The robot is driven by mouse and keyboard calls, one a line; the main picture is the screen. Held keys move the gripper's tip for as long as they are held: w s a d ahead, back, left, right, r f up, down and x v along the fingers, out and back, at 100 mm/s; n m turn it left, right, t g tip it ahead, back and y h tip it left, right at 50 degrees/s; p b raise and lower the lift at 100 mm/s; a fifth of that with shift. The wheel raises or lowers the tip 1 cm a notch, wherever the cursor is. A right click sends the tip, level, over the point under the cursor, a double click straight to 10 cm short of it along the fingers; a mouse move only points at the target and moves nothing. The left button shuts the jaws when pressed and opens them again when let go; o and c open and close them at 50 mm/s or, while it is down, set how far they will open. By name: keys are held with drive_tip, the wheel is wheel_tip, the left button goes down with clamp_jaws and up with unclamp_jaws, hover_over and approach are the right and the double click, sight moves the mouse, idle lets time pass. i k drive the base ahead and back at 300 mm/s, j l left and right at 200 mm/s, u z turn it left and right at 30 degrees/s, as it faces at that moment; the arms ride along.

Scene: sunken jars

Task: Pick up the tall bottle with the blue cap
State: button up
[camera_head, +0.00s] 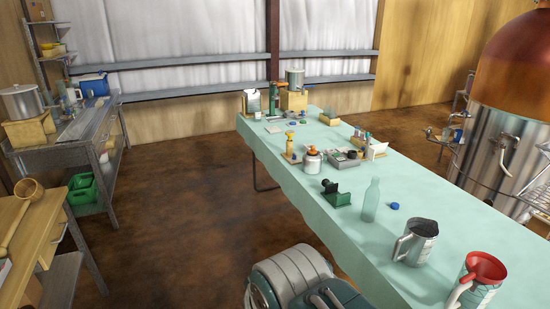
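A tall, clear, pale green bottle (371,203) stands upright on the long cloth-covered table (330,140), near its middle. I see no blue cap on its neck. A small blue cap-like piece (393,206) lies on the cloth just right of the bottle, apart from it. A slim, dark green bottle-like thing (274,97) stands at the table's far end; it is too small to tell its cap. My gripper is not in view.
A dark green holder (337,196) stands left of the bottle. A metal jug (417,241) and a red funnel (485,268) on a vessel stand nearer, to the right. A white-and-red jar (312,160) stands farther back. The floor (190,190) left of the table is open.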

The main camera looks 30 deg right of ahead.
sight(372, 195)
drive_tip(key=i+l+z, duration=0.15)
drive_tip(key=i+z, duration=0.3)
drive_tip(key=i+l+z, duration=0.1)
drive_tip(key=i+z, duration=0.15)
drive_tip(key=z, duration=0.15)
drive_tip(key=i+j+z, duration=0.1)
drive_tip(key=i+z, duration=0.35)
drive_tip(key=i+l+z, duration=0.25)
drive_tip(key=i+l, duration=0.2)
drive_tip(key=i, duration=0.25)
